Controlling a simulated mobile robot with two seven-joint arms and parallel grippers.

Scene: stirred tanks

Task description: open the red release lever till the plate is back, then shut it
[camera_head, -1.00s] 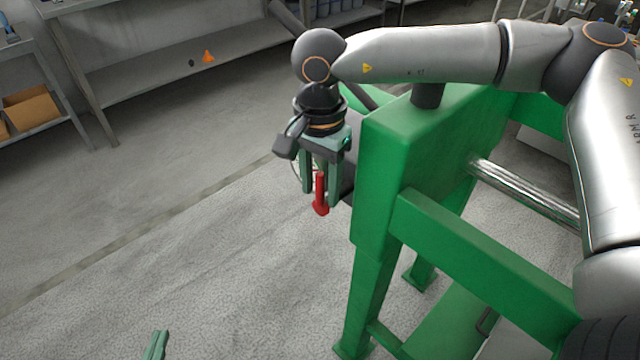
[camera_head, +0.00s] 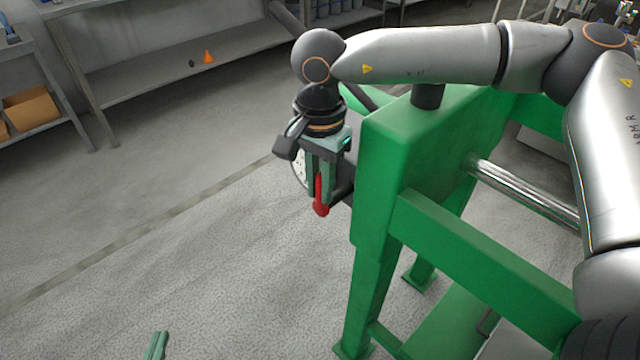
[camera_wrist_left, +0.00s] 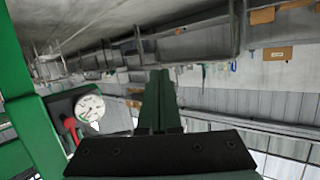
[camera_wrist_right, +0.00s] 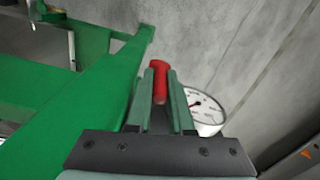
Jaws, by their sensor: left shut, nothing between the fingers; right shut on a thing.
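The red release lever (camera_head: 321,196) is on the side of the green press frame (camera_head: 385,190). My right gripper (camera_head: 320,188) reaches down over it and is shut on it, one finger on each side. The lever (camera_wrist_right: 159,82) also shows between the right fingers (camera_wrist_right: 160,92) in the right wrist view. The left wrist view shows the red lever (camera_wrist_left: 71,130) low at the left, beside a white gauge (camera_wrist_left: 89,107). My left gripper (camera_head: 156,345) is at the bottom edge of the head view, shut and empty, well away from the lever. I cannot make out the plate.
The gauge (camera_wrist_right: 204,108) sits close beside the right fingers. The green frame and its legs stand right of the lever, with a steel rod (camera_head: 525,190) across it. Grey shelving (camera_head: 180,65) is at the back. The floor left of the frame is clear.

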